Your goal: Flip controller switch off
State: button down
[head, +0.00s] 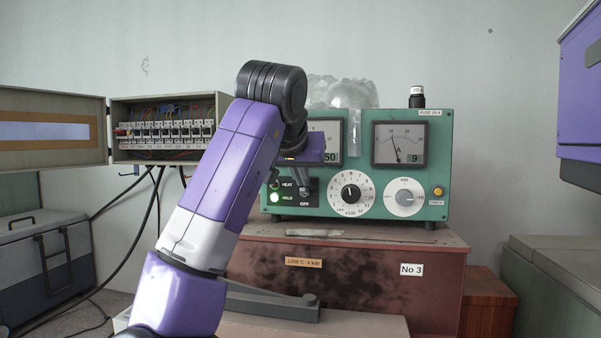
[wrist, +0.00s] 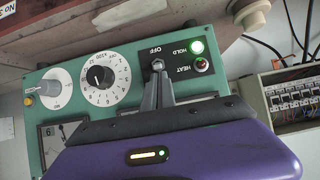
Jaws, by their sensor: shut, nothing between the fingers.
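The green controller (head: 442,160) stands on a rust-brown box. Its black switch plate (head: 311,184) carries the labels HEAT, HOLD and OFF. In the wrist view the controller is turned around, and a small metal switch tip (wrist: 157,64) shows close to the word OFF. My gripper (wrist: 156,78) is shut, its grey fingers at the switch, touching it or very nearly so. The fingers hide most of the lever, so I cannot tell its position. The HOLD lamp (wrist: 196,47) glows; the HEAT lamp (wrist: 201,65) is dark red. My gripper (head: 304,190) also shows in the head view.
A numbered dial (head: 351,194), a smaller dial (head: 404,198) and a meter (head: 398,144) sit to the right of the switch. An open breaker box (head: 165,100) hangs at left. A purple cabinet (head: 580,95) juts in at upper right.

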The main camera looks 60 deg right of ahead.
aim_at(303, 191)
jog(key=shift+f, duration=0.1)
jog(key=shift+a+f+h+b, duration=0.1)
jog(key=shift+h+b, duration=0.3)
jog(key=shift+b, duration=0.2)
jog(key=shift+s+a+f+t+h+b, duration=0.15)
jog(key=shift+f+t+h+b, duration=0.2)
jog(key=shift+b, duration=0.35)
jog(key=f+h+b, duration=0.1)
jog(key=b, duration=0.1)
jog(key=f+t+h+b, duration=0.1)
jog(key=h+b, duration=0.1)
jog(key=b, duration=0.1)
jog(key=shift+s+a+h+b, duration=0.1)
jog(key=shift+a+h+b, duration=0.15)
jog(key=shift+a+b, duration=0.15)
jog(key=shift+r+p, duration=0.35)
jog(key=shift+r, duration=0.2)
